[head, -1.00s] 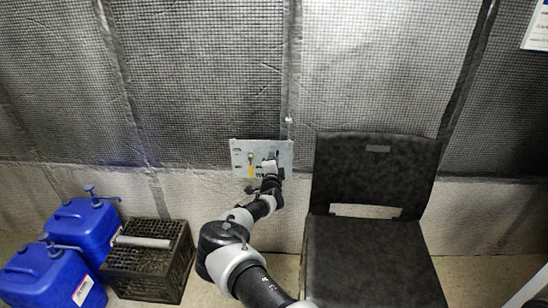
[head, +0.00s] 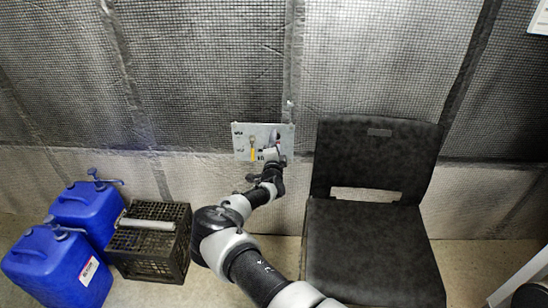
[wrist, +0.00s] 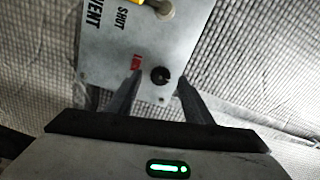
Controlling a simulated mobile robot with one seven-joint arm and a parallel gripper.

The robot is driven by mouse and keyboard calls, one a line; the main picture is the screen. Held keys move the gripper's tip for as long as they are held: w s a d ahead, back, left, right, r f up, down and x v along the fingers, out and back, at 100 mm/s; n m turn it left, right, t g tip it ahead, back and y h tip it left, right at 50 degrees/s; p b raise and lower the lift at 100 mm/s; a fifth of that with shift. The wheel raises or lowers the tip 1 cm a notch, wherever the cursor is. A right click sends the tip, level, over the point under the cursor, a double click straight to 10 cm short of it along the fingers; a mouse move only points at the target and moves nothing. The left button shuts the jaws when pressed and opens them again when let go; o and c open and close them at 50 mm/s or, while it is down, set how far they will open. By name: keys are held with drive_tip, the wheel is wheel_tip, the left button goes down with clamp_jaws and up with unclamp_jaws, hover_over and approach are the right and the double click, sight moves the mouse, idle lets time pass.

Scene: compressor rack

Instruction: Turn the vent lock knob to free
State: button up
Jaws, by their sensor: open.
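The grey vent panel (head: 242,143) is fixed to the mesh-covered wall; its bare face also shows in the wrist view (wrist: 105,55), with "VENT" and "SHUT" lettering. The small round black vent lock knob (wrist: 160,76) sits near the panel's lower edge, beside a small red label (wrist: 137,63). My gripper (wrist: 158,78) is open, with one finger to each side of the knob in the picture. I cannot tell whether either finger touches it. In the head view my gripper (head: 271,153) is in front of the panel's lower right part and hides the knob.
A yellow handle (head: 253,153) hangs on the panel, left of my gripper. A black chair (head: 375,160) stands close on the right. Blue jugs (head: 55,265) and a black crate (head: 150,255) stand on the floor at the left.

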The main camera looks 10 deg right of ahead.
drive_tip(key=s+a+p, duration=0.3)
drive_tip(key=s, duration=1.2)
drive_tip(key=shift+p, duration=0.35)
